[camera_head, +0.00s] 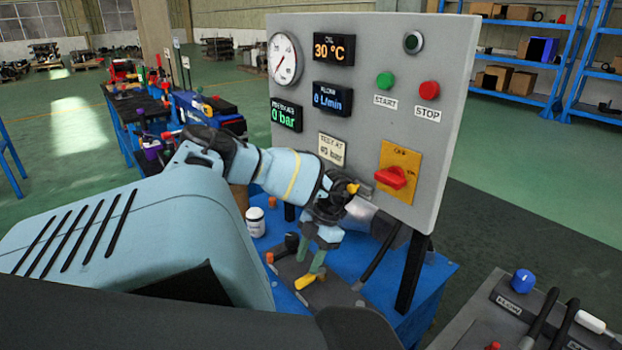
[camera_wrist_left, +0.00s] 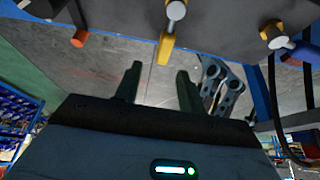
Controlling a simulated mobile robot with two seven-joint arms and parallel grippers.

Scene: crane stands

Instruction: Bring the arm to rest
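My left arm (camera_head: 285,178) reaches in from the left and bends down in front of the grey control panel. My left gripper (camera_head: 311,258) points down over the bench, with its fingers apart. In the left wrist view the two dark fingers (camera_wrist_left: 160,85) show a clear gap with nothing held. A yellow handle (camera_wrist_left: 167,48) shows just past the fingertips; it also appears below the gripper in the head view (camera_head: 305,282). I cannot tell whether a finger touches it. My right gripper is in neither view.
The control panel (camera_head: 455,75) stands close behind the arm, with a red rotary switch (camera_head: 391,177), green and red buttons, a gauge and lit displays. A white bottle (camera_head: 255,222) stands on the blue bench (camera_head: 345,325). A grey cart (camera_head: 480,305) with hoses stands at lower right.

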